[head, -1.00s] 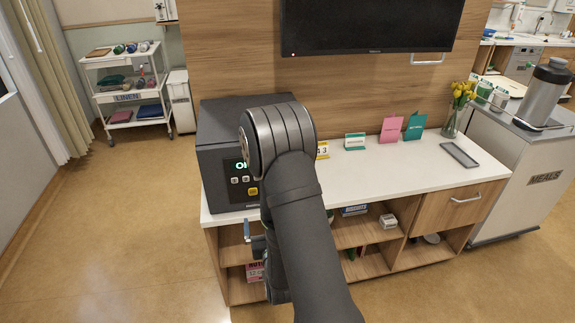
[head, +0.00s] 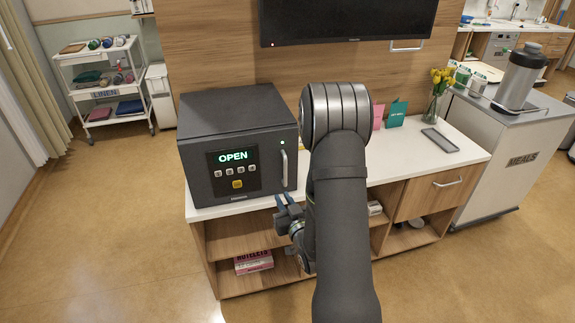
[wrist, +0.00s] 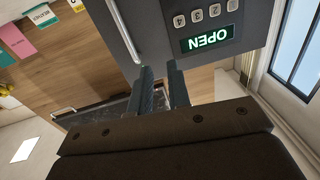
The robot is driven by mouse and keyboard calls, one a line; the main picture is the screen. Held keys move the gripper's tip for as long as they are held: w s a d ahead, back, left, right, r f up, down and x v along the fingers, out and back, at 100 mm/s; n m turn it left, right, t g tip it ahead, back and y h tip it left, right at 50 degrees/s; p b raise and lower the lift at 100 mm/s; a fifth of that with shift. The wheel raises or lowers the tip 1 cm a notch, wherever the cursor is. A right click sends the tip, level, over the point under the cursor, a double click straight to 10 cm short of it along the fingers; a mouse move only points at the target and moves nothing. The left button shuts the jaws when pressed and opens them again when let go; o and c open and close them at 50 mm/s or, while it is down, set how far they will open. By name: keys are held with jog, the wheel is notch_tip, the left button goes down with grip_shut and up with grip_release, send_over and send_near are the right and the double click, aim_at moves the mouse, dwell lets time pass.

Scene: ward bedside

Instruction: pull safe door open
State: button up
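The dark grey safe (head: 230,110) stands on the left end of the white counter. Its door (head: 205,180) looks flush with the body, and its display (head: 233,156) reads OPEN in green. A vertical silver handle (head: 285,169) is at the door's right side, with a small green light above it. My gripper (head: 288,203) is just below the handle, in front of the counter edge. In the wrist view the fingers (wrist: 162,88) are apart with nothing between them. The handle also shows there (wrist: 124,28), beside the fingers to the left, not between them.
The white counter (head: 400,151) has cards, a flower vase (head: 432,108) and a grey tray (head: 440,140) to the right. Open shelves (head: 238,238) are below. A linen trolley (head: 103,84) stands far left. Floor at left is clear.

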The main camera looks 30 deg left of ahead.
jog(key=n+g, duration=0.1)
send_near(286, 167)
jog(key=shift+y, duration=0.3)
jog(key=x, duration=1)
jog(key=shift+w+a+f, duration=0.2)
jog(key=shift+w+f, duration=0.05)
jog(key=shift+w, duration=0.05)
jog(key=shift+c, duration=0.3)
grip_shut()
